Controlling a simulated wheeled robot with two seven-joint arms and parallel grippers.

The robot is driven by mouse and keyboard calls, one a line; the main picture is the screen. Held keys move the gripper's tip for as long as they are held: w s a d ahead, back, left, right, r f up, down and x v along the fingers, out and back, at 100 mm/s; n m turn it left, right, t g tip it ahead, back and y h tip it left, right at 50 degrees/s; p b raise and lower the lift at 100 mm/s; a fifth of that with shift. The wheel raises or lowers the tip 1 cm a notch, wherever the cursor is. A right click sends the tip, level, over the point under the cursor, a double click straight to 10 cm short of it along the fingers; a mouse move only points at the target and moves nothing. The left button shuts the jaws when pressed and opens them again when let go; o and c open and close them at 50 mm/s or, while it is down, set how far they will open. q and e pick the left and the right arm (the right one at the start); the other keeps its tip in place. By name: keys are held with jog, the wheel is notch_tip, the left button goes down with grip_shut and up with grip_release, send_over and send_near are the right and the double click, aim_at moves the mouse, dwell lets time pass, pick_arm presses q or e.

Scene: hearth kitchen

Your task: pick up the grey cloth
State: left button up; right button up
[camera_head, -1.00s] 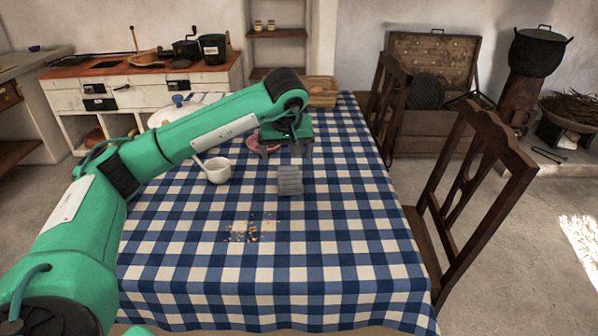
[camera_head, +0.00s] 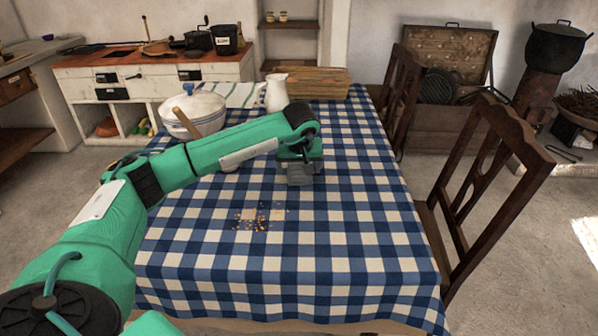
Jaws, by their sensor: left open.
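The grey cloth (camera_head: 301,180) is a small folded piece on the blue-and-white checked tablecloth, near the middle of the table. It is mostly covered by my left gripper (camera_head: 301,174), and only a little grey shows under it. My left gripper points down right over the cloth, with its jaws open. I cannot tell whether the fingers touch the cloth or are around it. My right gripper is not in view.
Crumbs (camera_head: 260,217) lie in front of the cloth. A white bowl (camera_head: 194,110) with a wooden spoon, a white jug (camera_head: 276,93) and a wooden board (camera_head: 318,80) stand at the back. A small white cup is mostly behind my arm. A chair (camera_head: 480,190) stands at right.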

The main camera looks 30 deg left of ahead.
aim_at(299, 170)
pick_arm(q)
jog(key=shift+f, duration=0.15)
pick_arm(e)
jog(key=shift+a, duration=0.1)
pick_arm(q)
jog(key=c, duration=1.1)
jog(key=shift+o, duration=0.2)
